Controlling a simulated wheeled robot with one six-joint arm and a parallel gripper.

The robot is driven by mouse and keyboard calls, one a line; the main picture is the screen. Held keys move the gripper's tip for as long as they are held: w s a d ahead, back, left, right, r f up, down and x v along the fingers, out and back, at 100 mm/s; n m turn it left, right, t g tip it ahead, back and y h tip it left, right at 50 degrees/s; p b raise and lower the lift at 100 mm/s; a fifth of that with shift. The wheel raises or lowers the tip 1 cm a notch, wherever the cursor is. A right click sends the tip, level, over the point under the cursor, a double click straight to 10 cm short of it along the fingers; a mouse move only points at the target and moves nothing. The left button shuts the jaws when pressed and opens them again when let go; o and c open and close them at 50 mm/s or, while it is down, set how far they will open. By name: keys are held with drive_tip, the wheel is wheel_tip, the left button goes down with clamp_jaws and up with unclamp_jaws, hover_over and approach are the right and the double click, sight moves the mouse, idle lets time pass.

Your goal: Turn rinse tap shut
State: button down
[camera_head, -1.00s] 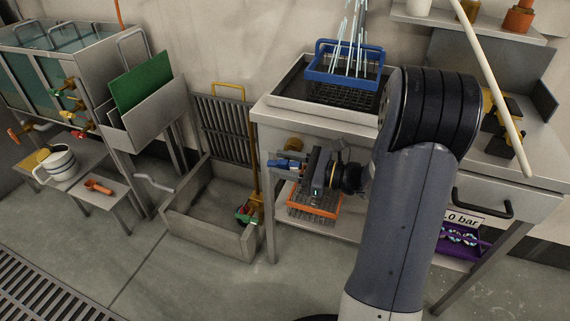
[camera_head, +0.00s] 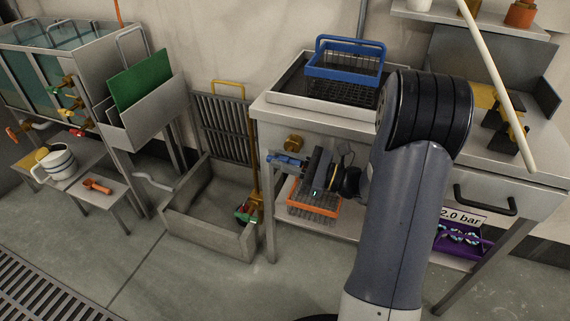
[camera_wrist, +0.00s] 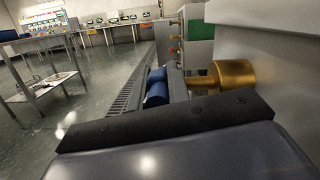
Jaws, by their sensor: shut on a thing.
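The rinse tap has a brass body (camera_head: 294,144) on the front of the steel bench, below the tray, and a blue handle (camera_head: 283,161). In the wrist view the brass body (camera_wrist: 236,76) is close on the right and the blue handle (camera_wrist: 156,88) is just beyond the dark gripper bar. My gripper (camera_head: 301,164) is at the handle and shut on it. The fingertips' contact is partly hidden. No water falls into the blue-framed basket (camera_head: 345,74) above the tap.
The basket stands in a steel tray (camera_head: 290,88) on the bench. An orange-rimmed basket (camera_head: 315,208) sits on the shelf just under my gripper. A floor basin (camera_head: 205,225) stands left of the bench. Open floor (camera_head: 130,270) lies in front.

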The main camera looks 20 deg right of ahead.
drive_tip(key=shift+t+y, duration=0.3)
drive_tip(key=shift+y, duration=0.1)
drive_tip(key=c, duration=1.3)
unclamp_jaws()
drive_tip(key=shift+c, duration=0.2)
drive_tip(key=p+v, duration=0.1)
drive_tip(key=v, duration=1)
drive_tip(key=shift+a, duration=0.15)
